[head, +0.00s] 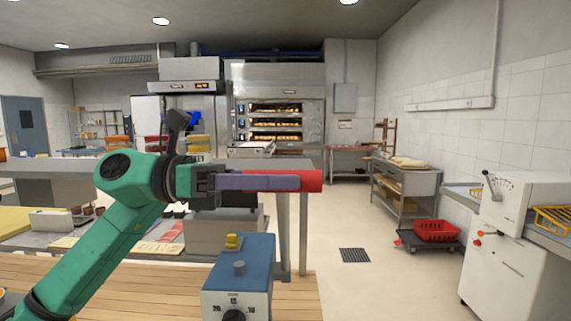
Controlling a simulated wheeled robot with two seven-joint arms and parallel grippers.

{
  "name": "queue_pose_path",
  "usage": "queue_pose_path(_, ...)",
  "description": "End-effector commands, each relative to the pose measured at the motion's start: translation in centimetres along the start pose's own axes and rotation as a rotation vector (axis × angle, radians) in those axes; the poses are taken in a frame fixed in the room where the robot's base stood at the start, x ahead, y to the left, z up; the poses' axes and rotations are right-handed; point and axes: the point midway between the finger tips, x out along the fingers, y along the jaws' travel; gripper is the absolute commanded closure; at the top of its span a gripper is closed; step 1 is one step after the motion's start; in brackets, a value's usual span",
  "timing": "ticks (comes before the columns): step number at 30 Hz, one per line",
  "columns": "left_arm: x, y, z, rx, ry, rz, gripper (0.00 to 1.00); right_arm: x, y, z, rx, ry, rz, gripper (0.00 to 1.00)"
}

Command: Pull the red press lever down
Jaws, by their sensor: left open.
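The red press lever (312,180) shows as a thick red bar lying level in the middle of the head view. My left gripper (292,182) reaches in from the left at the height of the lever. Its purple-grey finger lies along the lever and covers part of it, with red showing above the finger and at its right end. The jaws are open. Whether the finger touches the lever, and where the second finger is, I cannot tell. My right gripper is not in view.
A blue box (240,262) with a dial and a yellow button stands on the wooden table (140,290) below my gripper. A metal bench (50,165) is at the left. Deck ovens (277,120) stand at the back. The floor to the right is open, with a red basket (435,230).

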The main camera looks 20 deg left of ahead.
Motion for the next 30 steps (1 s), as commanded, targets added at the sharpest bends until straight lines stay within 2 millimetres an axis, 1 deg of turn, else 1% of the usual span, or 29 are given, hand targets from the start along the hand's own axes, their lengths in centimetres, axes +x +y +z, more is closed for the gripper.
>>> queue_pose_path(1,0.56,-0.1,0.25,0.001,0.0,-0.002,0.33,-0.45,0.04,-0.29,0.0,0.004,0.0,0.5)
queue_pose_path(3,1.02,-0.07,0.13,0.0,-0.001,-0.001,0.33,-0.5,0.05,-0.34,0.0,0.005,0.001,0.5)
queue_pose_path(10,1.14,-0.02,-0.03,0.0,-0.001,0.0,0.33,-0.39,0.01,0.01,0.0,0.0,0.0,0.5)
queue_pose_path(11,1.13,-0.02,-0.03,0.0,-0.001,0.0,0.41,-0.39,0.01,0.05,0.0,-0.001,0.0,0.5)
queue_pose_path(12,1.13,-0.02,-0.02,0.0,-0.001,0.0,0.56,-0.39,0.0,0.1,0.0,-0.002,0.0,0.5)
queue_pose_path(14,1.12,-0.01,-0.03,0.0,-0.001,0.0,0.79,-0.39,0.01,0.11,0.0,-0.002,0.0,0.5)
queue_pose_path(15,1.12,0.0,-0.03,0.0,-0.001,0.0,0.94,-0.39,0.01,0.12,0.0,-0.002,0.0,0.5)
queue_pose_path(16,1.11,0.0,-0.04,0.0,-0.001,0.0,1.0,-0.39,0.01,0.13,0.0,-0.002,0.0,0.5)
queue_pose_path(30,1.12,0.02,-0.13,-0.004,0.002,-0.001,1.0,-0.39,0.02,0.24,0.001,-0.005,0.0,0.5)
